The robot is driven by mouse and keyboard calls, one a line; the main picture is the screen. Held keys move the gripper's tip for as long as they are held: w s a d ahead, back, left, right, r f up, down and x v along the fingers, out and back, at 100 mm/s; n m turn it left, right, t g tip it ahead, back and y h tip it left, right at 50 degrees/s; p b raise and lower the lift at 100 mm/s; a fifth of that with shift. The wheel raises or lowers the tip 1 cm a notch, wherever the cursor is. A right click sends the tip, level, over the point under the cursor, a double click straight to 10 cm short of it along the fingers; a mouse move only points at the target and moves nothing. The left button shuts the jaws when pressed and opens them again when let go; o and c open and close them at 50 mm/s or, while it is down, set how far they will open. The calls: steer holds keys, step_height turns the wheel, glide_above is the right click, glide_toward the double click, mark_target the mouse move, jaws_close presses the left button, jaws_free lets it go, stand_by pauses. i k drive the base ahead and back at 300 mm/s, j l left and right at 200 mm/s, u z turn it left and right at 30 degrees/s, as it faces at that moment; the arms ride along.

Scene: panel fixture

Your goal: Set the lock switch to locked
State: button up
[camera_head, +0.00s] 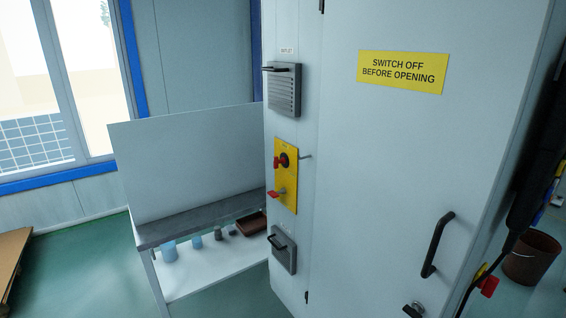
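A yellow switch plate (293,178) is mounted on the narrow left face of the light grey cabinet (340,190). It carries an upper red knob on a dark base (282,161) and a lower red-tipped lever (277,193). The lever sticks out to the left. Its lettering is too small to read, so I cannot tell which of the two is the lock switch or how it is set. A thin metal pin (306,157) sticks out at the plate's right side. My gripper cannot be made out in this view.
Grey handled units sit above (285,90) and below (284,250) the plate. The cabinet door has a yellow warning sign (403,72) and a black handle (437,245). A bench (200,222) stands left. A brown bin (532,258) and dark hanging gear are at right.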

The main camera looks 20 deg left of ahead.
mark_target(276, 161)
steer(key=i+j, duration=0.1)
steer(key=j, duration=0.3)
steer(key=i+j, duration=0.1)
steer(key=j, duration=0.3)
steer(key=i+j+u, duration=0.1)
steer(key=j, duration=0.25)
steer(key=i+j, duration=0.1)
steer(key=j, duration=0.3)
steer(key=i+j, duration=0.15)
steer(key=j, duration=0.25)
steer(key=i+l, duration=0.2)
